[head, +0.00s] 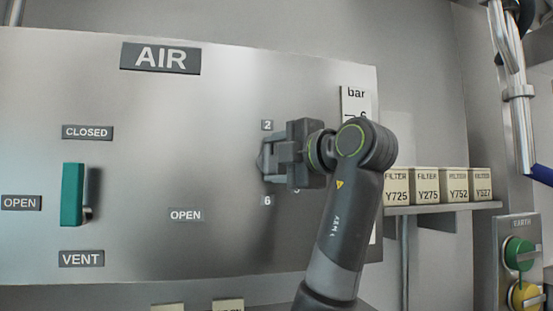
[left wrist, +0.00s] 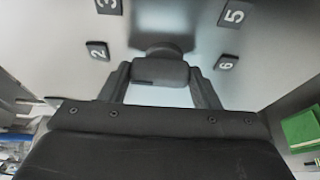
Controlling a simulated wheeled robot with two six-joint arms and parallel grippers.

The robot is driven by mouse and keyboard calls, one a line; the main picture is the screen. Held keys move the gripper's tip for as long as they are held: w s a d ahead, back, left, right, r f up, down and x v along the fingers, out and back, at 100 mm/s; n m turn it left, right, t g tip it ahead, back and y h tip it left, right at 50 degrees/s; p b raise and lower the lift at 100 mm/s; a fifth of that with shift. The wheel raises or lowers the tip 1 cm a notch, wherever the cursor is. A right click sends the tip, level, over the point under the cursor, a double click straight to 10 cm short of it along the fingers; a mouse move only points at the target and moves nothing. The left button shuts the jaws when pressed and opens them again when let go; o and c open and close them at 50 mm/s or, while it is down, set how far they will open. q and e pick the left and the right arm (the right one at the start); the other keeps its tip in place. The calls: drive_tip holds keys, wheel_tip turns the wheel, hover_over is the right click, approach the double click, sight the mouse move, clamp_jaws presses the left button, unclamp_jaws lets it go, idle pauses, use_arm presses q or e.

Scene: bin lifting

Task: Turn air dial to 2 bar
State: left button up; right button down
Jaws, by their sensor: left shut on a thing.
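The dark air dial (left wrist: 160,70) sits on the metal AIR panel (head: 130,240), with number labels around it. My left gripper (head: 272,160) reaches the panel from the right and hides most of the dial in the head view. In the left wrist view, its two fingers (left wrist: 162,82) are shut on the dial, one on each side. The 2 label (head: 267,125) is above the gripper and the 6 label (head: 266,201) below it. In the left wrist view, labels 2, 3, 5 and 6 show around the dial. Its pointing direction is unclear. My right gripper is not in view.
A green lever (head: 73,195) stands at the panel's left, among CLOSED, OPEN and VENT labels. A bar scale (head: 355,100) is partly hidden behind my arm. Filter boxes (head: 425,187) stand on a shelf to the right. An earth box (head: 519,262) has green and yellow knobs.

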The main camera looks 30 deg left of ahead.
use_arm(q)
drive_tip(key=o, duration=1)
drive_tip(key=shift+s+d+f, duration=0.1)
drive_tip(key=shift+d, duration=0.1)
drive_tip(key=b+v, duration=0.5)
drive_tip(key=v, duration=1.2)
drive_tip(key=shift+r, duration=0.2)
